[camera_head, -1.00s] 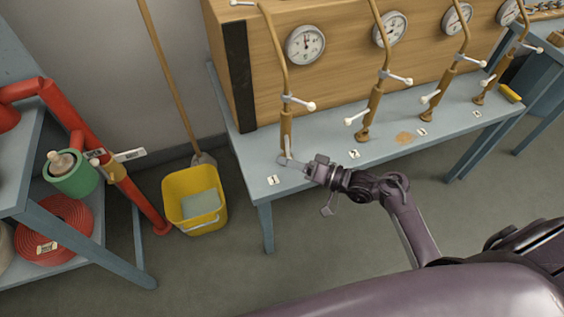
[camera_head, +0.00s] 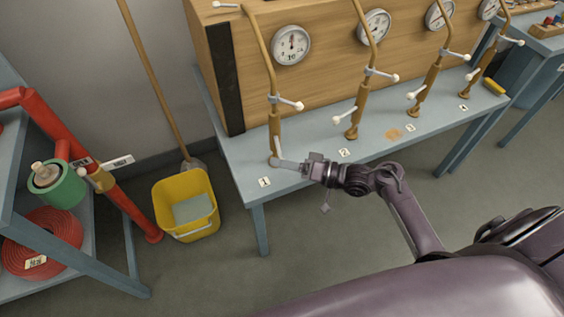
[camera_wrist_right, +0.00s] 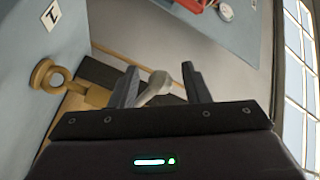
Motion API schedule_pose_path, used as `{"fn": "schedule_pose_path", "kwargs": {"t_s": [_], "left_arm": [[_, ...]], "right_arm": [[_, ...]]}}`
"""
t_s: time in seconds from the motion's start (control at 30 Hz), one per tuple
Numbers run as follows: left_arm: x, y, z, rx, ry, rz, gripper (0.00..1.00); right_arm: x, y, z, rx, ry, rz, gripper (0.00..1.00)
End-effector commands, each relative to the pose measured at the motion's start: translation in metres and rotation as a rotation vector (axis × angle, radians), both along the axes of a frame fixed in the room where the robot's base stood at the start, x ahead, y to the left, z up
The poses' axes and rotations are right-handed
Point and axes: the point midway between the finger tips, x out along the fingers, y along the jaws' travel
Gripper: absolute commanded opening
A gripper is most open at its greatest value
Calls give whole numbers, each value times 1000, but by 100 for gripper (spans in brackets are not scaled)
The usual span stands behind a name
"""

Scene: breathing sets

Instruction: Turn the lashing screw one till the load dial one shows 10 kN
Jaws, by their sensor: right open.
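Lashing screw one (camera_head: 274,125) is the leftmost brown rod, standing beside the label 1 (camera_head: 264,182) at the bench's left end. A pale cross handle with a white knob (camera_head: 298,105) sticks out from it. Load dial one (camera_head: 291,45) is the round white gauge behind it; its needle points roughly up, and its figures are too small to read. My right gripper (camera_head: 284,163) is at the screw's lower end. In the right wrist view the gripper (camera_wrist_right: 162,80) is open, with a pale grey bar (camera_wrist_right: 156,88) between its fingers; contact is unclear. My left gripper is not in view.
More screws and dials stand to the right along the bench (camera_head: 310,150). A yellow bucket (camera_head: 186,205) with a mop stands on the floor at left. A red pipe (camera_head: 120,195) and a shelf with a hose coil are further left. Floor in front of the bench is clear.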

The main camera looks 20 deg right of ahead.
Motion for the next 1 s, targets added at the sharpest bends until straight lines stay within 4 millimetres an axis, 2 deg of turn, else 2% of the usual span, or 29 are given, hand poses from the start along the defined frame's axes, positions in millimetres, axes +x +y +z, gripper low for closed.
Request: {"fn": "schedule_pose_path", "kwargs": {"t_s": [0.3, 0.43, 1.0], "left_arm": [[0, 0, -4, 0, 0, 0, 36], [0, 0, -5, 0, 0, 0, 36], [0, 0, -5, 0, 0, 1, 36]], "right_arm": [[-31, -41, -2, -5, 3, 0, 43], [-40, -54, -2, -3, 2, 0, 43], [-44, -60, 0, -1, 1, 0, 43]]}}
